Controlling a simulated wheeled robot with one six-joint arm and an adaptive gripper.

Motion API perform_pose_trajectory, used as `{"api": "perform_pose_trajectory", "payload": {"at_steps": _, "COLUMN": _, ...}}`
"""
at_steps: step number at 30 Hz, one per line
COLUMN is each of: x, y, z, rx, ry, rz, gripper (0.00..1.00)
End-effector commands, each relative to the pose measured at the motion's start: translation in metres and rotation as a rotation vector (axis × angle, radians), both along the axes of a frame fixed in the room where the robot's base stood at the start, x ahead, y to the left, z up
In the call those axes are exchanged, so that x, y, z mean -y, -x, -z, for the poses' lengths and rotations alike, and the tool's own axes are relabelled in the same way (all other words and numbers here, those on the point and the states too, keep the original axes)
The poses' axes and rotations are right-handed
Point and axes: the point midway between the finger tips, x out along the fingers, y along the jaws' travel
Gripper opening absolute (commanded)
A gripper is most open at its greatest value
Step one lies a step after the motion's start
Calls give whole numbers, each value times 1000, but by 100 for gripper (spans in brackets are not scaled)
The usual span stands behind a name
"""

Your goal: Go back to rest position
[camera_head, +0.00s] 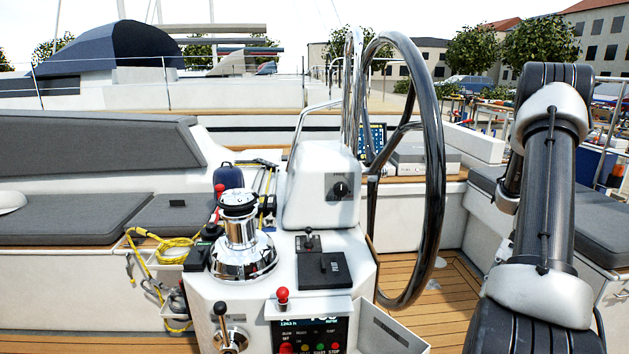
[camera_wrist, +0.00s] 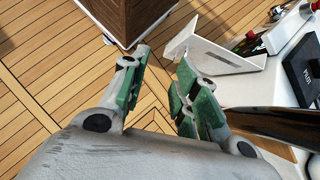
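My gripper (camera_wrist: 160,92) shows in the wrist view with its two green-padded fingers apart and nothing between them. It points down at the wooden slatted deck (camera_wrist: 60,65). In the head view my arm rises along the right side, and the gripper itself is out of that picture. A dark, shiny part of the steering wheel (camera_wrist: 272,125) passes close to the right finger in the wrist view. The whole wheel (camera_head: 437,170) stands at the centre right in the head view, left of my arm.
The white console (camera_head: 330,255) carries a chrome winch (camera_head: 240,245), a red-knobbed lever (camera_head: 282,296) and a black box (camera_head: 322,269). A white bracket (camera_wrist: 215,50) juts out near my fingers. A brown wooden box (camera_wrist: 125,15) stands ahead. Grey cushioned benches (camera_head: 70,218) flank the cockpit.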

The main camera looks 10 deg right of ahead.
Motion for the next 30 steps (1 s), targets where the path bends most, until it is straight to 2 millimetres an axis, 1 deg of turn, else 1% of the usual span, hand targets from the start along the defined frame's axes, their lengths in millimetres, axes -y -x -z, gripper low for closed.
{"api": "perform_pose_trajectory", "payload": {"at_steps": 1, "x": -12, "y": -1, "z": -28, "rx": 27, "ry": 41, "rz": -62, "gripper": 30}}
{"api": "perform_pose_trajectory", "payload": {"at_steps": 2, "x": -19, "y": 0, "z": -42, "rx": 42, "ry": 64, "rz": -96, "gripper": 30}}
{"api": "perform_pose_trajectory", "payload": {"at_steps": 3, "x": -28, "y": 1, "z": -60, "rx": 63, "ry": 94, "rz": -145, "gripper": 30}}
{"api": "perform_pose_trajectory", "payload": {"at_steps": 5, "x": -43, "y": 5, "z": -86, "rx": 96, "ry": 139, "rz": -213, "gripper": 30}}
{"api": "perform_pose_trajectory", "payload": {"at_steps": 6, "x": -53, "y": 8, "z": -102, "rx": 118, "ry": 167, "rz": -256, "gripper": 30}}
{"api": "perform_pose_trajectory", "payload": {"at_steps": 9, "x": -79, "y": 18, "z": -139, "rx": 178, "ry": 237, "rz": -367, "gripper": 30}}
{"api": "perform_pose_trajectory", "payload": {"at_steps": 12, "x": -105, "y": 32, "z": -170, "rx": 241, "ry": 303, "rz": -469, "gripper": 30}}
{"api": "perform_pose_trajectory", "payload": {"at_steps": 15, "x": -130, "y": 48, "z": -196, "rx": 311, "ry": 367, "rz": -564, "gripper": 30}}
{"api": "perform_pose_trajectory", "payload": {"at_steps": 18, "x": -153, "y": 65, "z": -217, "rx": 387, "ry": 427, "rz": -649, "gripper": 30}}
{"api": "perform_pose_trajectory", "payload": {"at_steps": 21, "x": -175, "y": 83, "z": -233, "rx": 473, "ry": 479, "rz": -727, "gripper": 30}}
{"api": "perform_pose_trajectory", "payload": {"at_steps": 24, "x": -194, "y": 96, "z": -248, "rx": 568, "ry": 522, "rz": -792, "gripper": 30}}
{"api": "perform_pose_trajectory", "payload": {"at_steps": 27, "x": -209, "y": 101, "z": -264, "rx": 672, "ry": 558, "rz": -836, "gripper": 30}}
{"api": "perform_pose_trajectory", "payload": {"at_steps": 30, "x": -220, "y": 101, "z": -282, "rx": 764, "ry": 586, "rz": -869, "gripper": 30}}
